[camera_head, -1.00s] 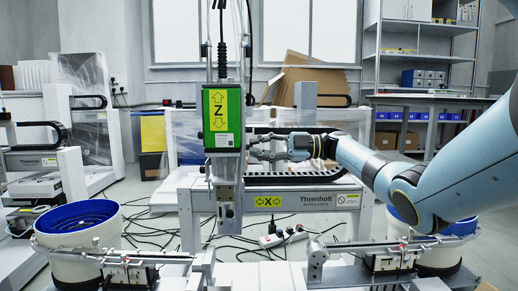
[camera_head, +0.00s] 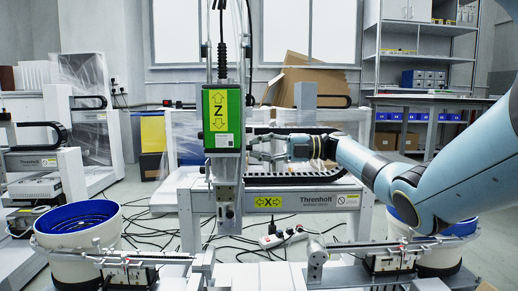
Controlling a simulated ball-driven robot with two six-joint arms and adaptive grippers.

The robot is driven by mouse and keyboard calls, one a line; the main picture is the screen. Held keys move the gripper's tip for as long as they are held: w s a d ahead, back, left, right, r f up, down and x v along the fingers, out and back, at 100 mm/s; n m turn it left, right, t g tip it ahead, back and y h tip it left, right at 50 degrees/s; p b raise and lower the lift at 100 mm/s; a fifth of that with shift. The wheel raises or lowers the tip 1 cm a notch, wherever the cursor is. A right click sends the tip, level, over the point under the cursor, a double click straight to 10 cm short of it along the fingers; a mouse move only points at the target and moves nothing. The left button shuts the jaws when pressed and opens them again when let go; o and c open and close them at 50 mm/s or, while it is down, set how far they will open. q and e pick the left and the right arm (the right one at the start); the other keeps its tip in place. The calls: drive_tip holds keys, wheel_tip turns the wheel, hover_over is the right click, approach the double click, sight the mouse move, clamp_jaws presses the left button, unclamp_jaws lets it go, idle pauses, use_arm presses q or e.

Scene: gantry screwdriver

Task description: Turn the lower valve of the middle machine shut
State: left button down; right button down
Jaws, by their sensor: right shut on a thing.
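The middle machine has an upright Z unit with a green and yellow panel (camera_head: 221,118). It stands on a grey beam (camera_head: 300,199) marked X and Threnholt. My right gripper (camera_head: 259,146) reaches in from the right, level with the lower half of the panel. Its fingers point left and are shut on a small part at the right side of the Z unit, apparently the lower valve. The fingers hide that valve, so its handle angle cannot be read. My left gripper is out of view.
A white bowl feeder with a blue inside (camera_head: 82,222) stands at the front left, and another (camera_head: 438,245) at the front right. A power strip (camera_head: 281,239) and loose cables lie on the floor behind. A black cable chain (camera_head: 300,180) runs along the beam below my gripper.

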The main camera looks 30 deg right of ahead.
drive_tip(key=shift+s+f, duration=0.1)
drive_tip(key=shift+f, duration=0.15)
drive_tip(key=c, duration=1.4)
unclamp_jaws()
drive_tip(key=shift+c, duration=0.2)
drive_tip(key=shift+o, duration=0.6)
drive_tip(key=shift+r, duration=0.15)
drive_tip(key=v, duration=1.2)
